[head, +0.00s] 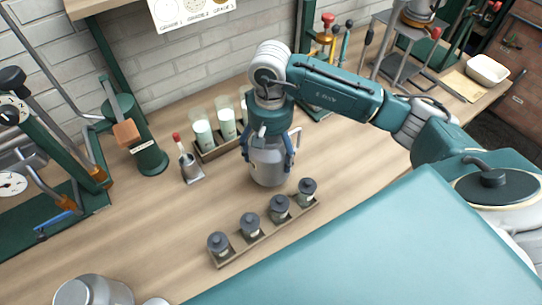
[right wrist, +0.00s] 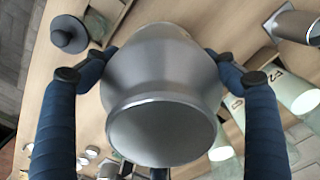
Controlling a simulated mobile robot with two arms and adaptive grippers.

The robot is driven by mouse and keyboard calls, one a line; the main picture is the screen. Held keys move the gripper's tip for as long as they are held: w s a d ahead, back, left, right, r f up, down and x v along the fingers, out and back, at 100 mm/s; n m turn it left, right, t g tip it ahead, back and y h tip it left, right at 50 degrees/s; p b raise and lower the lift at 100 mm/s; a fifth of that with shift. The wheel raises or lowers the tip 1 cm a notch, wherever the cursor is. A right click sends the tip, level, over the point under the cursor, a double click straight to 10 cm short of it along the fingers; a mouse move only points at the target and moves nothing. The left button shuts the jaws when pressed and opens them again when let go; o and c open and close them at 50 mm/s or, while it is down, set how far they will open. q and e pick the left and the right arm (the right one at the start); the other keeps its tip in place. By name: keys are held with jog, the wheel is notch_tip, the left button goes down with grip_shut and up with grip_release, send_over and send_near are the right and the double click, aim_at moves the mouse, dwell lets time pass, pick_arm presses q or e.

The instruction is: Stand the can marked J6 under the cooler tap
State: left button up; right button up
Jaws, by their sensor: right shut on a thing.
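My right gripper (head: 268,160) is shut on a grey metal can (head: 268,175) over the middle of the bench. The can looks upright in the head view, with a finger on each side. In the right wrist view the can (right wrist: 160,75) fills the space between the blue fingers. I can read no J6 mark on it, and I cannot tell whether its base touches the bench. Another metal can (head: 90,292) is cut off at the bottom left. No cooler tap can be told for certain. My left gripper is not in view.
A rack of several dark-lidded jars (head: 250,224) lies in front of the held can. Glasses (head: 203,133) in a wooden holder stand behind it. A red-tipped tool in a small metal holder (head: 191,170), a green stand (head: 150,158) and a gauge apparatus (head: 12,184) are left.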

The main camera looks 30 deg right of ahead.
notch_tip(320, 180, down, 4)
jog(key=shift+r+p, duration=0.15)
jog(key=shift+p, duration=0.35)
jog(key=shift+f+b, duration=0.35)
jog(key=shift+f, duration=0.05)
jog(key=o, duration=1.3)
jog(key=shift+o, duration=0.2)
jog(key=shift+r, duration=0.15)
